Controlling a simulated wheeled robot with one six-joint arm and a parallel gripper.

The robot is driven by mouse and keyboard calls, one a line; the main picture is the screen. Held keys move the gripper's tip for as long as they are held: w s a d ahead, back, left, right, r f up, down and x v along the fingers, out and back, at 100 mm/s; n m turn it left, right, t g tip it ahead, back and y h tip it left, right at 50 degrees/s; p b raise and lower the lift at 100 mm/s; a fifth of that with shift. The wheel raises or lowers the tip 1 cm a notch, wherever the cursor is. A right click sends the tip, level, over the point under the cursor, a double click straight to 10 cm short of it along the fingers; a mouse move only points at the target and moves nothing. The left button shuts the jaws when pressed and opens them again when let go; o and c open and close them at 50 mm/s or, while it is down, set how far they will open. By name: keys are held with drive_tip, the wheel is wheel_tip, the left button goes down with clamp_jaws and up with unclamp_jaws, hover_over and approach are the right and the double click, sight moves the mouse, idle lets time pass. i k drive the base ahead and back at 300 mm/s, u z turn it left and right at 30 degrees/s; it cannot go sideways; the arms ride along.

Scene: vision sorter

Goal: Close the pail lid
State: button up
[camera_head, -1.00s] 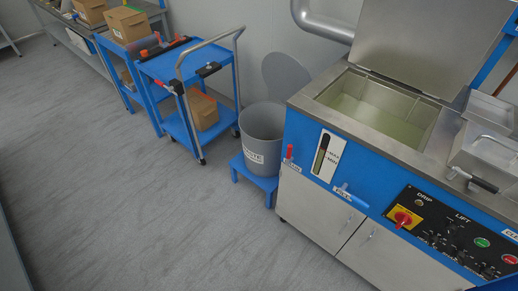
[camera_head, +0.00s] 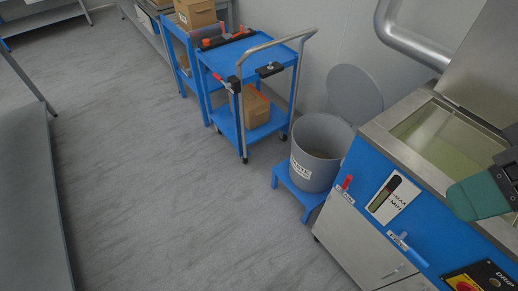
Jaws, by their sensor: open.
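The grey pail (camera_head: 317,152) stands upright on a low blue stand (camera_head: 297,190), left of the blue and steel machine. It has a white label on its side, and its mouth is uncovered. Its round grey lid (camera_head: 355,92) is raised behind the pail, tilted up near the wall, with its lower edge by the pail's back rim. The hinge is too small to make out. A teal and dark grey part of my arm (camera_head: 480,196) shows at the right edge, over the machine and apart from the pail.
The machine (camera_head: 350,160) with its open tank stands close to the pail's right. A blue trolley (camera_head: 235,125) with a cardboard box stands to its left. A large pipe (camera_head: 415,40) runs above right. The floor (camera_head: 170,200) in front is clear.

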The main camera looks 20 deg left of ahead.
sight(355, 95)
drive_tip(key=u, duration=0.2)
drive_tip(key=i, duration=0.2)
drive_tip(key=u, duration=0.15)
drive_tip(key=k, duration=0.45)
drive_tip(key=u, duration=1.15)
drive_tip(key=i, duration=1.7)
drive_tip(key=z, duration=0.7)
drive_tip(key=i, duration=0.6)
drive_tip(key=z, duration=0.65)
